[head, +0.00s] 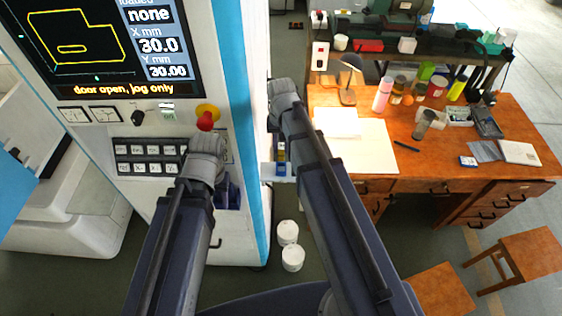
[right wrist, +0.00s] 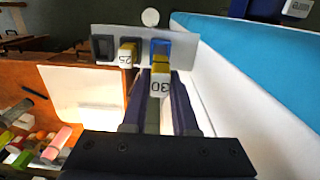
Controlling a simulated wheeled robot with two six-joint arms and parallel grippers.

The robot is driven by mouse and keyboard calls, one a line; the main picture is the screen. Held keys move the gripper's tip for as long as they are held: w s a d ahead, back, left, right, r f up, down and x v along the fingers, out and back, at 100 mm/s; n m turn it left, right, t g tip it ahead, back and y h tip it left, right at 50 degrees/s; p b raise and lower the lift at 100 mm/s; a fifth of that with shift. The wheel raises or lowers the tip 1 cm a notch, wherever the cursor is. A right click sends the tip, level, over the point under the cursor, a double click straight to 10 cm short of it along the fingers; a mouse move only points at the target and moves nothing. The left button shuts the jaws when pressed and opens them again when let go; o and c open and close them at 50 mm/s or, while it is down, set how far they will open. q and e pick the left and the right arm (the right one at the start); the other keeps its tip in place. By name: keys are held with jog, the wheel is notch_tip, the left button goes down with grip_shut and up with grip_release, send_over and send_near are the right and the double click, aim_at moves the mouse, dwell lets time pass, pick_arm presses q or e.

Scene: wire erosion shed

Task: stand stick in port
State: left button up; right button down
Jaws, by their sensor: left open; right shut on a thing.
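A pale plate (right wrist: 185,67) with a row of ports crosses the top of the right wrist view; its end also shows in the head view (head: 268,171). Its left port (right wrist: 103,47) is dark and empty. A yellow and white stick marked 25 (right wrist: 126,55) is at the middle port. The right port (right wrist: 160,46) has a blue frame. My right gripper (right wrist: 162,97) is shut on a stick marked 30 (right wrist: 160,84), which overlaps the blue port's lower edge; I cannot tell whether it is inside. My left gripper (head: 228,194) is open and empty before the machine.
The white machine (head: 236,240) with a blue edge stands close left of the plate. An orange desk (head: 440,160) with bottles and papers is to the right. Two white tubs (head: 290,246) stand on the floor below. A stool (head: 520,258) is at the right.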

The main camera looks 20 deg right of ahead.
aim_at(281, 157)
jog(key=shift+f+b, duration=1.8)
jog(key=shift+f, duration=0.35)
jog(key=shift+f+b, duration=0.65)
jog(key=c, duration=0.7)
grip_release()
jog(key=shift+r, duration=0.1)
notch_tip(281, 157, up, 13)
jog(key=p, duration=1.3)
jog(key=shift+r, duration=0.1)
